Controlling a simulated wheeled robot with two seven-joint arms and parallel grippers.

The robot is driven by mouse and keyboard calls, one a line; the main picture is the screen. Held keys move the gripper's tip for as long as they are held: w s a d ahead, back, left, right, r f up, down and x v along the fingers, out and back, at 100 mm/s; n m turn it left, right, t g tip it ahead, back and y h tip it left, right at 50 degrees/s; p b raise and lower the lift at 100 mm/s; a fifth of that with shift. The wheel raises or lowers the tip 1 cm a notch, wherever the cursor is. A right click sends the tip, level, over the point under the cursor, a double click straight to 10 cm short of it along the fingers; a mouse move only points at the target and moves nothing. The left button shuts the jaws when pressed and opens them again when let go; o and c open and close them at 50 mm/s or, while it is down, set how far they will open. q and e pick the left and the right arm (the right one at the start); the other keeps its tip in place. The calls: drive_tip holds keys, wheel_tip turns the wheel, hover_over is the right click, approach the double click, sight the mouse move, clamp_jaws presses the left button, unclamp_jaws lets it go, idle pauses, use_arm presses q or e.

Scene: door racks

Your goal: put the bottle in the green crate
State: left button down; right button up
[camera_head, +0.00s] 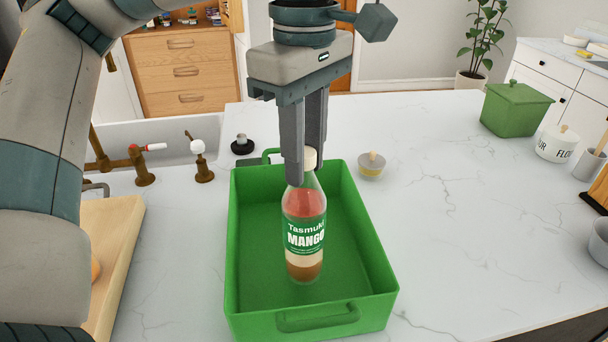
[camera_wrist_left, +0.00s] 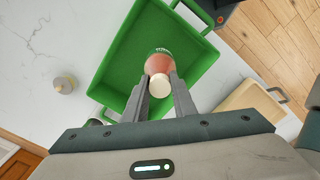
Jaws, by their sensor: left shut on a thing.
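The bottle (camera_head: 304,228) has a white cap, a reddish top, a green mango label and a brown base. It is upright within the outline of the green crate (camera_head: 243,285), which stands on the counter. I cannot tell for sure whether its base touches the crate floor. My left gripper (camera_head: 304,170) points down and is shut on the bottle near its neck. In the left wrist view the bottle (camera_wrist_left: 162,63) is between the fingers (camera_wrist_left: 160,82), with the crate (camera_wrist_left: 118,64) around it. My right gripper is not in view.
A wooden board (camera_head: 118,240) lies left of the crate. A small lidded jar (camera_head: 371,166) stands close to the crate's far right side. A green lidded box (camera_head: 515,110) and a white flour jar (camera_head: 556,144) stand at the back right. The counter right of the crate is clear.

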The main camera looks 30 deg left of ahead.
sight(304, 221)
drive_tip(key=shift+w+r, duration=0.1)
use_arm(q)
drive_tip(key=shift+f, duration=0.3)
wheel_tip(304, 221, down, 3)
drive_tip(key=shift+r+p, duration=0.15)
drive_tip(key=shift+p, duration=0.2)
drive_tip(key=shift+f, duration=0.2)
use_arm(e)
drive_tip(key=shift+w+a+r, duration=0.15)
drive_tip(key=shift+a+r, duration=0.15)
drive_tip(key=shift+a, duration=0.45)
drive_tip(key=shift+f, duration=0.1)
